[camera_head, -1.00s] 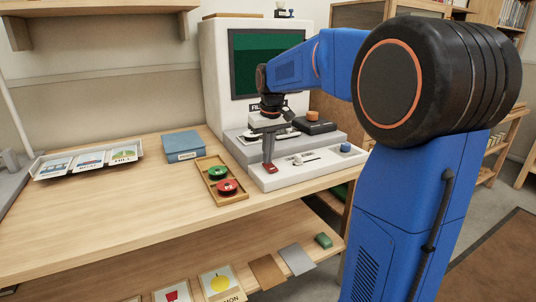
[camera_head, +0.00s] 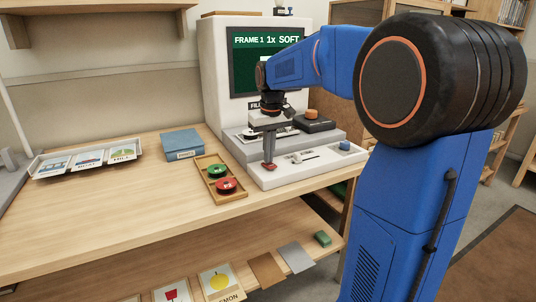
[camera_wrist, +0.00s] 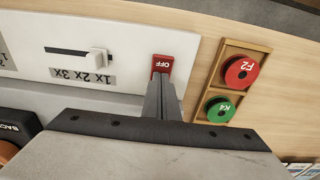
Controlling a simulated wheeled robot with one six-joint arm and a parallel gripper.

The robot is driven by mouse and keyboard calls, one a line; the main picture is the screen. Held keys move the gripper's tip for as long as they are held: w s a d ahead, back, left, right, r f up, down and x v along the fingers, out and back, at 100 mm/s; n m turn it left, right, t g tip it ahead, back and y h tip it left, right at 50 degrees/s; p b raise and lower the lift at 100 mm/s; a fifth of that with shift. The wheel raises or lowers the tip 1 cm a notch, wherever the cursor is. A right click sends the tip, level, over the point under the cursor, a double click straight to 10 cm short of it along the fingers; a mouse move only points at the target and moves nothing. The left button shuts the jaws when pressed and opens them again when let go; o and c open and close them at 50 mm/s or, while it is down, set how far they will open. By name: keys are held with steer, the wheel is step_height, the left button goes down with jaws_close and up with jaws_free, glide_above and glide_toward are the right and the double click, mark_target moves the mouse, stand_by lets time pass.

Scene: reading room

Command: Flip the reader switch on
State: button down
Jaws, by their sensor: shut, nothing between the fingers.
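The reader is a white machine (camera_head: 215,85) on the table. Its screen (camera_head: 250,72) is lit and reads "FRAME 1 1x SOFT". The red reader switch (camera_wrist: 162,63) is on the white front panel, and the lettering "OFF" shows on its visible part in the wrist view. In the head view the switch (camera_head: 269,167) is mostly hidden by my fingers. My gripper (camera_head: 269,161) is shut and empty and points down at the switch. In the wrist view its fingertips (camera_wrist: 161,80) are right at the switch's edge; whether they touch it I cannot tell.
A wooden tray (camera_head: 240,195) with a green reel (camera_head: 217,171) and a red reel (camera_head: 226,185) stands close left of the panel. A slider (camera_wrist: 97,61) marked 1x 2x 3x and a blue knob (camera_head: 345,145) share the panel. A blue box (camera_head: 182,143) lies further left.

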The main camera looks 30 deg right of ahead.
steer(key=shift+r, duration=0.1)
step_height(320, 180, up, 14)
steer(key=w, duration=0.2)
steer(key=shift+w+f, duration=0.2)
steer(key=shift+s, duration=0.1)
stand_by(0.5)
steer(key=s+a+f+t, duration=0.1)
steer(key=s+a+f, duration=0.2)
steer(key=s, duration=0.5)
steer(key=s+a+f+t, duration=0.15)
steer(key=s+f, duration=0.25)
steer(key=s, duration=0.4)
steer(key=s+a+f, duration=0.2)
steer(key=s+f, duration=0.6)
steer(key=s+a+f+t, duration=0.1)
steer(key=s+f, duration=0.7)
steer(key=shift+s+a, duration=0.35)
steer(key=shift+s, duration=0.05)
